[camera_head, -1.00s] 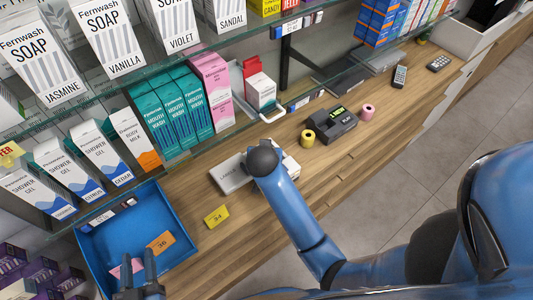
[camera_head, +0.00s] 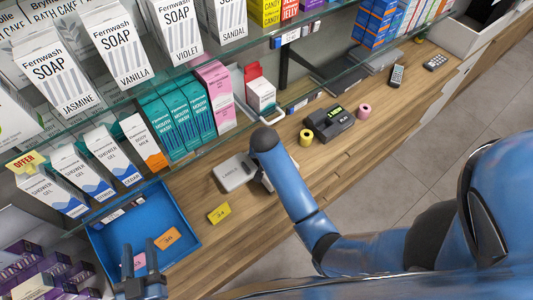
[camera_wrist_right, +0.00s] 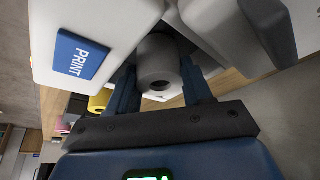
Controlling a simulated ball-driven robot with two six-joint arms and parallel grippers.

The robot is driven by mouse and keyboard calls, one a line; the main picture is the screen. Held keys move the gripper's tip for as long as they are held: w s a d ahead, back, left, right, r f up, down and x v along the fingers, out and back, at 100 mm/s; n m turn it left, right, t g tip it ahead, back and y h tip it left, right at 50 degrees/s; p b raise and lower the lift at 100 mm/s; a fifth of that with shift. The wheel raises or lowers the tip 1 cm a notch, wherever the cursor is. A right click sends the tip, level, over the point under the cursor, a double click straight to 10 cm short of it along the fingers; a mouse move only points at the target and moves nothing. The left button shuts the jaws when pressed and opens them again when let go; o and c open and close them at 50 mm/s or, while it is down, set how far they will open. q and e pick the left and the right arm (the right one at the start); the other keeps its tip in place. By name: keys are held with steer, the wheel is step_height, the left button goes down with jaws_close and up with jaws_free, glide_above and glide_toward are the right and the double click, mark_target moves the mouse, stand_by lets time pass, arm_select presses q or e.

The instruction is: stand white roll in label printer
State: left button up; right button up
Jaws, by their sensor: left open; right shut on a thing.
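The label printer (camera_head: 234,173) is a white box marked "LABELS" on the wooden counter, partly covered by my right arm in the head view. In the right wrist view its white body (camera_wrist_right: 95,22) with a blue "PRINT" panel is close, at the upper left. My right gripper (camera_wrist_right: 160,88) is shut on the white roll (camera_wrist_right: 157,62), which looks grey in shadow, its hollow core facing the camera. The roll is right beside the printer's opening; I cannot tell whether it touches. My right gripper is hidden in the head view.
A yellow roll (camera_head: 306,138) and a pink roll (camera_head: 364,111) stand beside a dark device (camera_head: 330,122) with a green display. The blue tray (camera_head: 180,200) holds an orange card (camera_head: 166,239). A yellow card (camera_head: 219,213) lies on the counter. Glass shelves with boxes overhang the back.

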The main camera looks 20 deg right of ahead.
steer(key=shift+f, duration=0.2)
steer(key=o, duration=0.8)
steer(key=shift+o, duration=0.2)
steer(key=shift+r, duration=0.35)
steer(key=shift+s+r, duration=0.15)
steer(key=shift+r, duration=0.2)
steer(key=b+v, duration=0.1)
steer(key=v, duration=1)
steer(key=shift+s, duration=0.1)
